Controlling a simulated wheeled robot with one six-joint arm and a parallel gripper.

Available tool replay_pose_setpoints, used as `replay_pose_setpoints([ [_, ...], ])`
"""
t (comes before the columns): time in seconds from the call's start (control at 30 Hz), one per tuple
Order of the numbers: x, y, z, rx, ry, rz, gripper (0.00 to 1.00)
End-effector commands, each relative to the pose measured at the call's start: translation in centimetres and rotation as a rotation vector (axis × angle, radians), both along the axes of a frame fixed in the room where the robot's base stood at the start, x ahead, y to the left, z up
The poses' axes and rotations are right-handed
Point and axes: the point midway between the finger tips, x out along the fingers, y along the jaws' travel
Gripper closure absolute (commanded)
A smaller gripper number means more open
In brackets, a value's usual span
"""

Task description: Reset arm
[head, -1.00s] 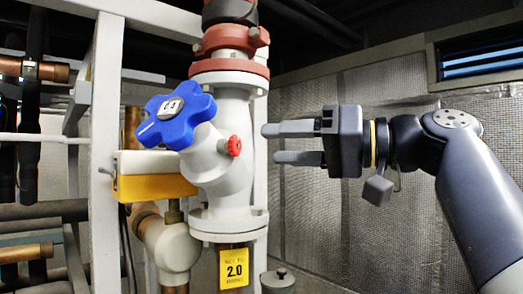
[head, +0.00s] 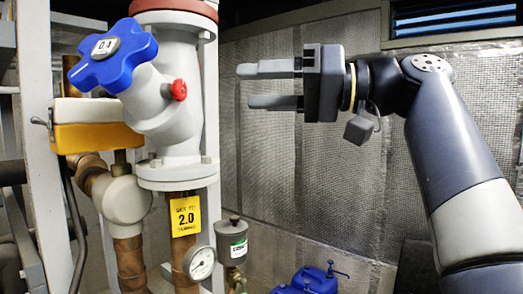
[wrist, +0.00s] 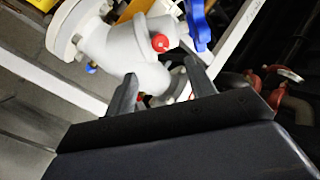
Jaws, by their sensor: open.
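My gripper (head: 272,87) is at the right of the white valve body (head: 178,110) in the head view, its two grey fingers apart and pointing left. Nothing is between the fingers, and a gap of wall shows between the fingertips and the pipe. In the wrist view the fingers (wrist: 160,92) stand apart, with the white valve body (wrist: 140,45) beyond them. The blue handwheel (head: 110,54) is on the valve's upper left, and a small red knob (head: 179,90) is on its side.
A yellow and white box (head: 95,128) is left of the valve. Below are a yellow 2.0 tag (head: 185,216), a pressure gauge (head: 200,263), a grey canister (head: 231,242) and blue equipment (head: 308,281). The mesh wall (head: 300,185) stands behind, with open room before it.

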Motion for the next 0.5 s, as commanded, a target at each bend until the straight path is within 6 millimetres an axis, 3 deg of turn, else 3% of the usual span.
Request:
replay_pose_setpoints([
  [0.5, 1.3, 6.7, 0.2, 0.001, 0.001, 0.005, 0.48],
])
